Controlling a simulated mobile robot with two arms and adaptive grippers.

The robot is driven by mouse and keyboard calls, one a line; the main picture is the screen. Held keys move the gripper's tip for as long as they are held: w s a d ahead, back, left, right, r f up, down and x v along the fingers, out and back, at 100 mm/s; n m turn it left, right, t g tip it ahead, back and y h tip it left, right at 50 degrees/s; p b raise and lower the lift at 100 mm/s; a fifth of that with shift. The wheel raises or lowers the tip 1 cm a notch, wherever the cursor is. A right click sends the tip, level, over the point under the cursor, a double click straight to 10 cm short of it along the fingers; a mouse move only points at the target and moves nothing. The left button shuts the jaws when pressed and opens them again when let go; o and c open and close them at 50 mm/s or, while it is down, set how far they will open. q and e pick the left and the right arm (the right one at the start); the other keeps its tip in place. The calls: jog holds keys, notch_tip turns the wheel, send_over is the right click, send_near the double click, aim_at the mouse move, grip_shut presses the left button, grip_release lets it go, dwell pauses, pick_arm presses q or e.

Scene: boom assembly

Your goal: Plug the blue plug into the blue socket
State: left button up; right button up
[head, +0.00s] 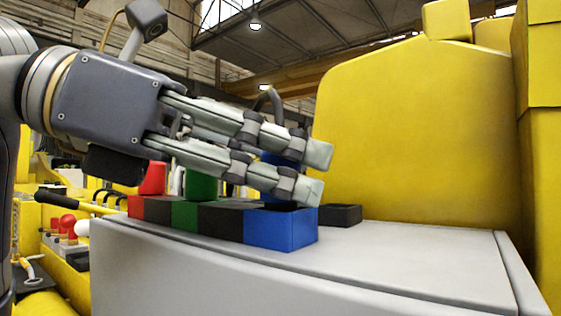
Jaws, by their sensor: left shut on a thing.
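My left gripper (318,172) reaches in from the left, its two fingers shut on the blue plug (280,158). The plug is mostly hidden by the fingers, with blue showing between them and a dark cable loop above. The plug is over the blue socket (282,231), the right end block of a row on the grey surface. A dark area shows at the socket's top, under the lower finger. I cannot tell whether the plug's lower end is inside the socket. My right gripper is not in view.
A green plug (201,184) stands at the green socket (185,216), and a red plug (152,179) at the red socket (136,206). A small black block (340,215) sits right of the row. A yellow machine body (420,130) rises behind. The grey surface (420,255) at right is clear.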

pick_arm(q)
jog(key=o, duration=1.2)
jog(key=shift+c, duration=0.2)
jog(key=v, duration=1.2)
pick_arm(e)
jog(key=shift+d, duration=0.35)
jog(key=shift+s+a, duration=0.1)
